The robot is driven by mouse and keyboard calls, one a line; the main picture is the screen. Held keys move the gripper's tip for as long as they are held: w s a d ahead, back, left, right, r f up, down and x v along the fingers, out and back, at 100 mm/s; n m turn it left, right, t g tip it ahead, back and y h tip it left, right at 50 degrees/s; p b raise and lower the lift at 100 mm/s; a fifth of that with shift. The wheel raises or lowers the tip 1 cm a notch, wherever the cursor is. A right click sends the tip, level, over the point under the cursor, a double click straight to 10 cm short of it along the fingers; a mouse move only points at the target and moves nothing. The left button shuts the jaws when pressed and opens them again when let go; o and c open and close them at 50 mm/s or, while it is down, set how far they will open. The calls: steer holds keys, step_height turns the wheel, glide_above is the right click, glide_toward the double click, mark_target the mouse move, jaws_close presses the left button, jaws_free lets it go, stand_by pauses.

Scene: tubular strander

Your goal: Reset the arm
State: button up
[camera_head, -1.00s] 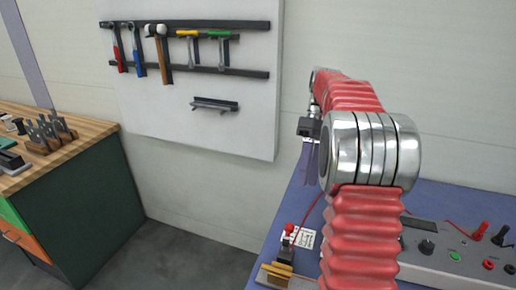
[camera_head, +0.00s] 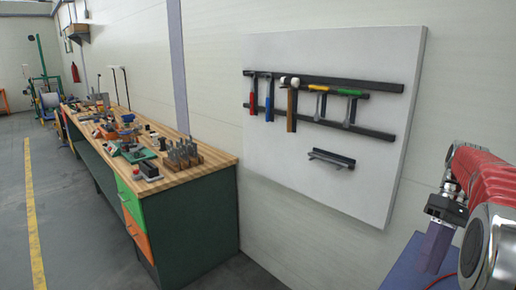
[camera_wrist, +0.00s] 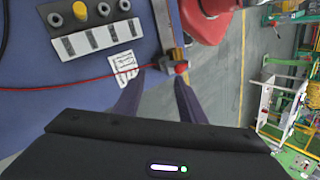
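My arm is red with polished metal joints and shows at the right edge of the head view. My gripper (camera_head: 437,243) hangs there with its purple fingers down over the blue table (camera_head: 400,272). In the wrist view my gripper (camera_wrist: 159,75) has its two purple fingers apart, with nothing between them. A small fixture with a red knob (camera_wrist: 181,68) lies just beyond the fingertips. Whether the fingers touch anything is hard to tell.
In the wrist view, a grey box with knobs (camera_wrist: 95,40), a white printed card (camera_wrist: 124,62) and a red cable (camera_wrist: 90,81) lie on the blue table. A tool board (camera_head: 300,190) hangs on the wall. A wooden-topped workbench (camera_head: 205,172) stands left, beside open floor (camera_head: 80,220).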

steer(key=s+a+r+m+t+h, duration=0.1)
steer(key=s+a+t+h, duration=0.2)
steer(key=a, duration=0.5)
steer(key=s+a+r+m+t+h, duration=0.15)
steer(key=s+a, duration=0.25)
steer(key=a, duration=0.4)
steer(key=s+a+f+m+t, duration=0.2)
steer(key=s+a+f+t, duration=0.3)
steer(key=s+a, duration=0.3)
steer(key=shift+s+f, duration=0.15)
steer(key=shift+s, duration=0.15)
steer(key=shift+t, duration=0.25)
steer(key=shift+c, duration=0.7)
steer(key=shift+s, duration=0.1)
